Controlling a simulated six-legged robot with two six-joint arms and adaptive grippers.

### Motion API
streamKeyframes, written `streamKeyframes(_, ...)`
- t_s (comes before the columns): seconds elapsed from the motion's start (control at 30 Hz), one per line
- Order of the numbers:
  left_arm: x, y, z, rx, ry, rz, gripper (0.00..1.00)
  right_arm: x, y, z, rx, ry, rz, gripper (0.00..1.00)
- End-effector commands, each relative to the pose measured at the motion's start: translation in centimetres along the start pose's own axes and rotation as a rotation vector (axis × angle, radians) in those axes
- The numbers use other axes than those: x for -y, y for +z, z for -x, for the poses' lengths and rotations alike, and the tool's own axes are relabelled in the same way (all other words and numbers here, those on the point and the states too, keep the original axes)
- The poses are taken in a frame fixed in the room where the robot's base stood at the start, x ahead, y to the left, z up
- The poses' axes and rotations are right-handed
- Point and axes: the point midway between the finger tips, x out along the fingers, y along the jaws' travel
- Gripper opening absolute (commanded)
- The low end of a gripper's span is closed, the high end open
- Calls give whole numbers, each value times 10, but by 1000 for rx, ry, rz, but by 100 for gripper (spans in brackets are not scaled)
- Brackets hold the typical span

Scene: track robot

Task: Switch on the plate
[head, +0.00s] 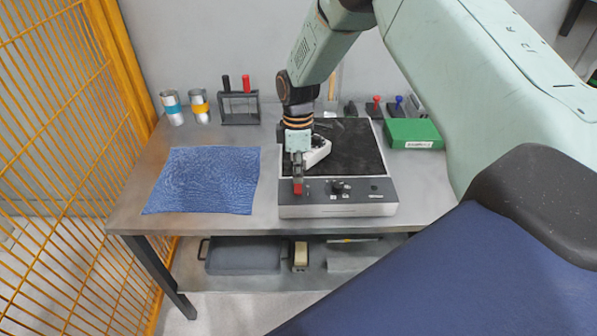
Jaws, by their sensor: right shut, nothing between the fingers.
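The plate (350,140) is a flat device with a black top and a silver-grey front panel (350,210). It stands on the grey metal table. A dark knob (338,187) and smaller controls sit on the panel. My right gripper (298,188) is shut and empty, pointing down over the left part of the panel. My left gripper is not in view.
A blue cloth (203,180) lies left of the plate. Two cans (172,108), a small rack (240,107) with black and red handles, a green box (413,133) and red and blue-handled stamps (374,107) stand behind. A yellow mesh fence (60,150) borders the left.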

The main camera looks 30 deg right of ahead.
Motion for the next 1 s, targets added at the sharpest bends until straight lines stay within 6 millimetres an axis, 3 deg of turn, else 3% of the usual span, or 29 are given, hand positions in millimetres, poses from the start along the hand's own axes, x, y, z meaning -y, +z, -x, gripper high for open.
streamKeyframes(0.03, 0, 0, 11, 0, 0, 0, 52, 2, -1, 11, 0, 0, 0, 0)
streamKeyframes(0.17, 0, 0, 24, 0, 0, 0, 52, 6, -2, 25, -1, 1, -1, 0)
streamKeyframes(0.6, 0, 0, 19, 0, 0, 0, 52, 8, -3, 104, -1, 3, -2, 0)
streamKeyframes(0.77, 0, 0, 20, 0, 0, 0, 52, 9, -3, 116, -1, 2, -2, 0)
streamKeyframes(1.0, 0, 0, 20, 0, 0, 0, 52, 8, -3, 118, 0, 1, -2, 0)
